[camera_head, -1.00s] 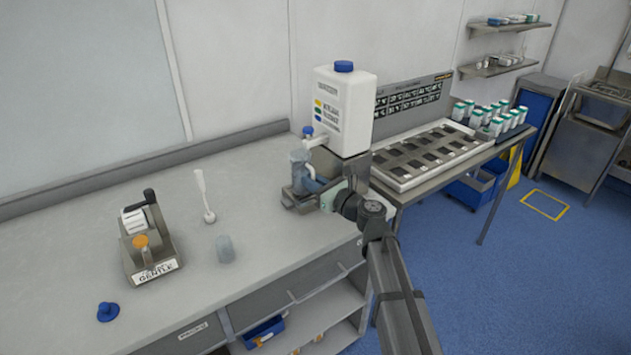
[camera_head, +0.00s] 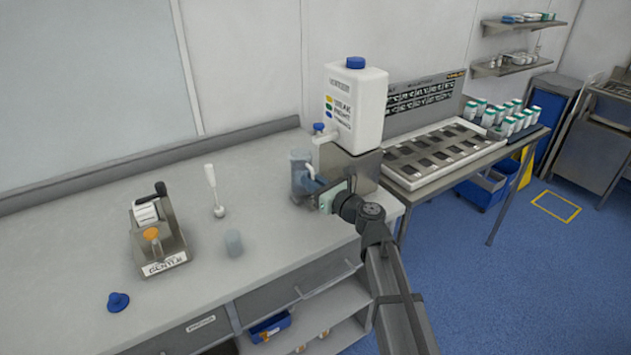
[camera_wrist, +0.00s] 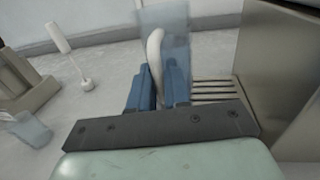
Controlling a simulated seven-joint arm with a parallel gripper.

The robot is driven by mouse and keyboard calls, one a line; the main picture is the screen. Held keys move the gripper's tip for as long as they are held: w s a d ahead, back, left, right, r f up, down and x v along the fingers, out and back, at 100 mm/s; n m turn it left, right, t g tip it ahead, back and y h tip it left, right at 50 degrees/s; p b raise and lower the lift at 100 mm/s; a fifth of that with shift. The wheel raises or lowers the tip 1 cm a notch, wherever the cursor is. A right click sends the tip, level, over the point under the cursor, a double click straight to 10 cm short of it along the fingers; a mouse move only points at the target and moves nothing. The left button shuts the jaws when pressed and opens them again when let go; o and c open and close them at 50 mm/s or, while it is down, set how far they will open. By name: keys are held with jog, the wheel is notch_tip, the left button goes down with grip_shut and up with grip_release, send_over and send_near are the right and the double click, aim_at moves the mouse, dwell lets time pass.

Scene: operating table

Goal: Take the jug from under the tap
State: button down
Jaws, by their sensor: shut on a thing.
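The clear, bluish jug (camera_head: 299,172) stands upright on the left side of the dispenser in the head view. In the wrist view the jug (camera_wrist: 176,38) shows behind its pale curved handle (camera_wrist: 155,55). My gripper (camera_head: 312,184) is shut on the jug's handle, with its blue fingers (camera_wrist: 158,88) on either side of it in the wrist view. The white container's tap (camera_head: 322,131) with a blue knob is above and slightly right of the jug. The slatted drip tray (camera_wrist: 212,90) is to the right of the jug in the wrist view. The jug's base is partly hidden.
The white container (camera_head: 354,105) stands on a metal stand (camera_head: 350,166). A small clear cup (camera_head: 233,243), a white-handled tool (camera_head: 214,190), a tape dispenser (camera_head: 158,240) and a blue stopper (camera_head: 118,301) are to the left. Counter between jug and cup is clear.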

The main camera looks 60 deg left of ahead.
jog(key=shift+s, duration=3)
jog(key=shift+r, duration=0.3)
jog(key=shift+r, duration=1.2)
